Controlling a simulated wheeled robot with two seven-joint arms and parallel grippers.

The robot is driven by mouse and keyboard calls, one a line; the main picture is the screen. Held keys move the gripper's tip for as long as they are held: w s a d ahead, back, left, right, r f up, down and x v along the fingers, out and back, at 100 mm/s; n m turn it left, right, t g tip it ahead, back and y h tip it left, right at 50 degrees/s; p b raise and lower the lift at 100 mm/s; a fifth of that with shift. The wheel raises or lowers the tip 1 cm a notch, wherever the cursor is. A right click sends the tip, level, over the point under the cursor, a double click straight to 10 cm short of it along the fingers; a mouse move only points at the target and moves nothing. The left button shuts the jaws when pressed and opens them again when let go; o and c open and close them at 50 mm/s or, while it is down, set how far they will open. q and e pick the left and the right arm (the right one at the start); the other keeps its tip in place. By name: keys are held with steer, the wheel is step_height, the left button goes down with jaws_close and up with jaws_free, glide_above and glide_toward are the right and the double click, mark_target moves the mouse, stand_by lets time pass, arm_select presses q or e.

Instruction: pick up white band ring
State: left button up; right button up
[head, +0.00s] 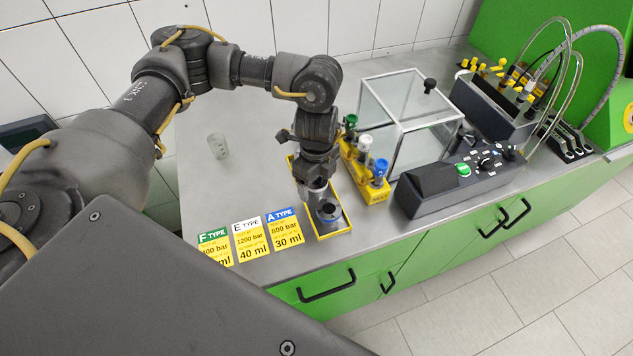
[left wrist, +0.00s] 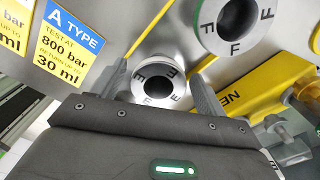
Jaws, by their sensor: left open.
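My left gripper (head: 320,198) points down over a yellow-edged tray (head: 347,228) on the bench. In the left wrist view its fingers (left wrist: 161,88) are open and apart, one on each side of a metal ring marked with E letters (left wrist: 158,73), which I take for the white band ring. Its side band is hidden from above. A second ring, marked F (left wrist: 230,22), stands farther up the tray. In the head view a ring with a bluish edge (head: 328,214) shows at the tray's near end. The gripper hides the E ring there. My right gripper is out of view.
Three type cards, F (head: 211,248), E (head: 250,238) and A (head: 285,228), lie left of the tray. A yellow holder (head: 374,190) with green, white and blue-topped parts stands close right. A clear box (head: 408,110) and control panel (head: 460,180) stand beyond. A glass beaker (head: 217,146) stands left.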

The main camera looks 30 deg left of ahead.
arm_select(q)
steer(key=shift+s+r, duration=0.1)
steer(key=shift+s, duration=0.05)
steer(key=c, duration=1)
steer(key=shift+c, duration=0.8)
steer(key=shift+r, duration=0.1)
